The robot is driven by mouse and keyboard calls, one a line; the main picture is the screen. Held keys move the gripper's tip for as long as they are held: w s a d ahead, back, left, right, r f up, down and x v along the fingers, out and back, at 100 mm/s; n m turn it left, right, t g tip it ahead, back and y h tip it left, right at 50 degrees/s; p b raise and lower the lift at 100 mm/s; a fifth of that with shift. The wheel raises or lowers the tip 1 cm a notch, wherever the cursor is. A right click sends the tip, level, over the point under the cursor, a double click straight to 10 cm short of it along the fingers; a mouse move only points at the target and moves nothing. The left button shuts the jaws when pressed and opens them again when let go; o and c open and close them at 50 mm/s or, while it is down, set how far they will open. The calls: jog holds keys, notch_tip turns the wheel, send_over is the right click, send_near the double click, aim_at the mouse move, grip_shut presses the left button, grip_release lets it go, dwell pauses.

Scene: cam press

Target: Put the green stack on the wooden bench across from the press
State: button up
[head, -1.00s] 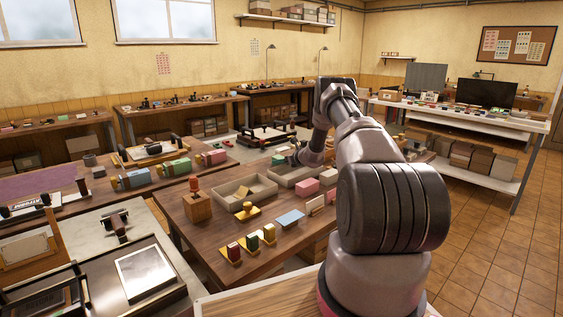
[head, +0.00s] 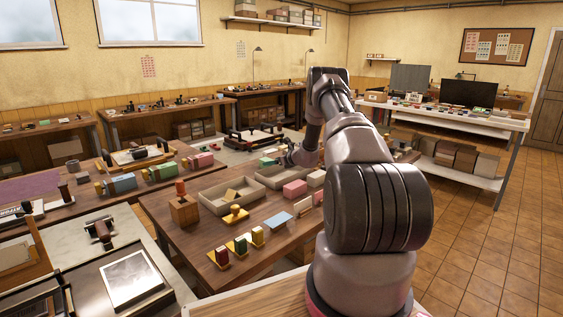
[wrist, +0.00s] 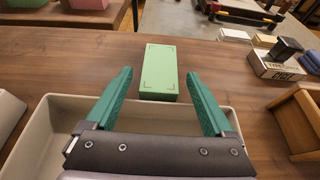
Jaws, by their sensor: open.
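The green stack (wrist: 158,75) is a flat-topped light green block with corner marks, lying on the dark wooden table (wrist: 70,60) in the wrist view. It also shows small in the head view (head: 267,162), partly beside my gripper (head: 291,159). In the wrist view my gripper (wrist: 159,74) is open, its two green fingers reaching over a beige tray toward the stack, with the block between and beyond the tips. A press with black handles (head: 254,138) stands on a pale table beyond.
The beige tray (wrist: 38,140) lies under my gripper. A stamp block (wrist: 277,62) and a wooden box (wrist: 300,120) stand at the right. Pink blocks (head: 295,188) and yellow-based stamps (head: 236,214) share the table.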

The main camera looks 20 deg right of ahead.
jog(key=v, duration=0.7)
jog(key=shift+s+d+r, duration=0.1)
jog(key=shift+s+r, duration=0.05)
jog(key=shift+s, duration=0.05)
jog(key=s+a+r+n+g+y, duration=0.3)
jog(key=a+r+n, duration=0.55)
jog(key=r, duration=0.75)
jog(key=s+a+r+n+g, duration=0.2)
jog(key=s+a+r+n, duration=0.4)
jog(key=s+a+r, duration=0.75)
jog(key=s+r+n+h, duration=0.2)
jog(key=s+n, duration=0.2)
jog(key=s, duration=0.7)
jog(key=s+a+r+n+h, duration=0.1)
jog(key=s+r+n, duration=0.2)
jog(key=s, duration=0.8)
jog(key=s+a+r+n+h, duration=0.1)
jog(key=s+r+n+h, duration=0.1)
jog(key=s+n, duration=0.4)
jog(key=s, duration=0.5)
jog(key=shift+s+g+h, duration=0.2)
jog(key=shift+g+h, duration=0.1)
jog(key=shift+r, duration=0.15)
